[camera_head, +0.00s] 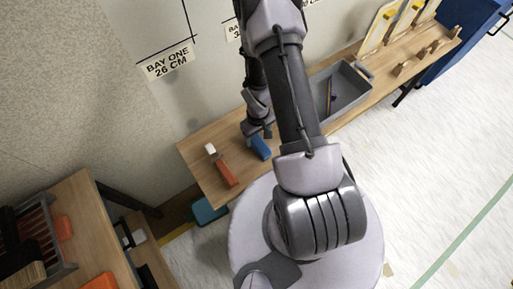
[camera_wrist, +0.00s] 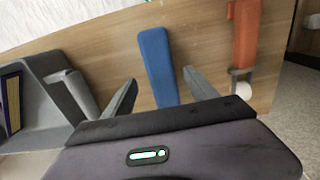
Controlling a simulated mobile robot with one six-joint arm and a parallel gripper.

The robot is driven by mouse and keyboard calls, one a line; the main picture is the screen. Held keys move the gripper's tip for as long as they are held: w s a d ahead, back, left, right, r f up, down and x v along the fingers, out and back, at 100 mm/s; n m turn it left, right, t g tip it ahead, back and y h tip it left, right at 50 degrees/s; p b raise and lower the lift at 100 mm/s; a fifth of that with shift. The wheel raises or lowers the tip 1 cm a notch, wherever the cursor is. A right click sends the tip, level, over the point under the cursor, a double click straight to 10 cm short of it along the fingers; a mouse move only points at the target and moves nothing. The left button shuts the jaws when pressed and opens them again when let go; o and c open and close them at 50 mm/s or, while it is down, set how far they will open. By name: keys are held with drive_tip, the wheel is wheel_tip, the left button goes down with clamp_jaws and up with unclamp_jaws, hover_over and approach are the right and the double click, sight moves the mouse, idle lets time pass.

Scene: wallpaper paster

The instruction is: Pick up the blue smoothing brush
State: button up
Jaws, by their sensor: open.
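The blue smoothing brush (camera_head: 261,147) lies on the wooden bench, partly hidden by my gripper (camera_head: 257,130) in the head view. In the wrist view the brush (camera_wrist: 157,62) is a long blue bar, and its near end is hidden behind my gripper body. No bristles can be made out. My gripper's two grey fingers (camera_wrist: 158,88) are spread apart, one on each side of the blue bar in the picture. The gripper is open with nothing held. I cannot tell how high the fingers are above the bench.
An orange-red tool (camera_head: 224,170) with a white end lies left of the brush; it shows at right in the wrist view (camera_wrist: 245,38). A grey tray (camera_head: 366,90) stands on the bench (camera_head: 196,150) to the right. Several small wooden pieces lie beyond. A wall runs behind.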

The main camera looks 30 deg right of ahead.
sight(257, 139)
drive_tip(key=f+b, duration=0.3)
drive_tip(key=f, duration=0.2)
drive_tip(key=shift+w+a+b, duration=0.1)
drive_tip(key=shift+w+b, duration=0.1)
drive_tip(key=shift+b, duration=0.15)
drive_tip(key=shift+r, duration=0.3)
clamp_jaws()
drive_tip(key=shift+r+p, duration=0.1)
drive_tip(key=shift+p, duration=0.25)
